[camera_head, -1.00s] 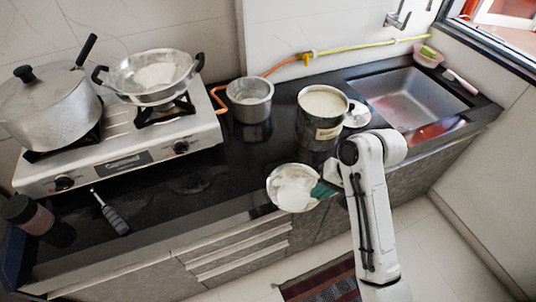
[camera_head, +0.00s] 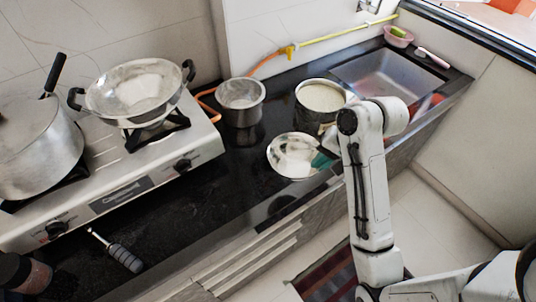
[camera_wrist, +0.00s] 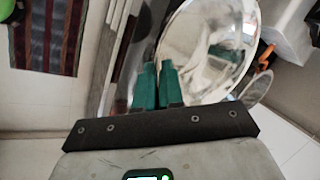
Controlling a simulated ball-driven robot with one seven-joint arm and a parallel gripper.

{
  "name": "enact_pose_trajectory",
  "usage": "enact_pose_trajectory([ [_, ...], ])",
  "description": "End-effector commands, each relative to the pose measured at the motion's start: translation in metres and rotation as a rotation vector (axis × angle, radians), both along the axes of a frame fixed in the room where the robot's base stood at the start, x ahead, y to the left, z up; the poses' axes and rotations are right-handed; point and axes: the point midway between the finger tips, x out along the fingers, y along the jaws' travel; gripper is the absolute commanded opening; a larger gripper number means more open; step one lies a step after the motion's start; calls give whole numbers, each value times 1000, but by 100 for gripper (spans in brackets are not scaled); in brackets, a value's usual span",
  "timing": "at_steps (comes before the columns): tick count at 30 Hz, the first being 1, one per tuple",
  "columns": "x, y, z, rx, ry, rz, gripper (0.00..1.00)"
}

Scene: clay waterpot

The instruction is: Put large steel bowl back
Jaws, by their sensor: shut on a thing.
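A shiny steel bowl (camera_head: 289,157) is held by its rim in my gripper (camera_head: 328,158). In the head view it appears over the black counter, near the front edge. Its shiny inside faces the head camera. In the wrist view the bowl (camera_wrist: 212,45) fills the upper middle, and the green fingers of my gripper (camera_wrist: 157,85) are close together at its left rim. I cannot tell whether the bowl touches the counter. My arm comes in from the lower right.
A steel pot (camera_head: 242,105) and a filled container (camera_head: 323,97) stand behind the bowl. The stove (camera_head: 125,190) carries a two-handled pan (camera_head: 135,88) and a large pot (camera_head: 35,150). The sink (camera_head: 380,80) is at right. A grey-handled tool (camera_head: 122,257) lies in front of the stove.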

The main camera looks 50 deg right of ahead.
Motion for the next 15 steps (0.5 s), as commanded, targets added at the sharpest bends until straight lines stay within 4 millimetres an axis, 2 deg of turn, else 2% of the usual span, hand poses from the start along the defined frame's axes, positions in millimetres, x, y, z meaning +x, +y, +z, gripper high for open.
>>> enact_pose_trajectory([
  [12,79,-34,-36,-2,-1,1,0],
  [15,92,-39,-56,1,1,0,0],
])
